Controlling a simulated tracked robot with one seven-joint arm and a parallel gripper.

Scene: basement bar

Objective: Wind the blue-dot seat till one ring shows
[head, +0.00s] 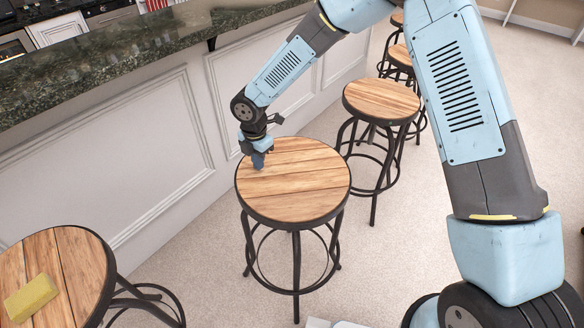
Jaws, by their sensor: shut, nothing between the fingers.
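A round stool seat of light wood planks with a dark rim (305,180) is in the middle of the head view, on a black metal stool frame (297,262). My gripper (258,162) is shut and empty, pointing down at the far left part of this seat, close to the rim. I cannot tell whether its tips touch the wood. I make out no blue dot on any seat, and no rings on the stool's stem, which is mostly hidden under the seat.
A second stool (72,270) at the lower left bears a yellow sponge-like block (31,297). More stools, the nearest with a plain seat (382,99), stand behind at right. The bar counter (130,58) runs along the left. Carpet (215,260) is clear between the stools.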

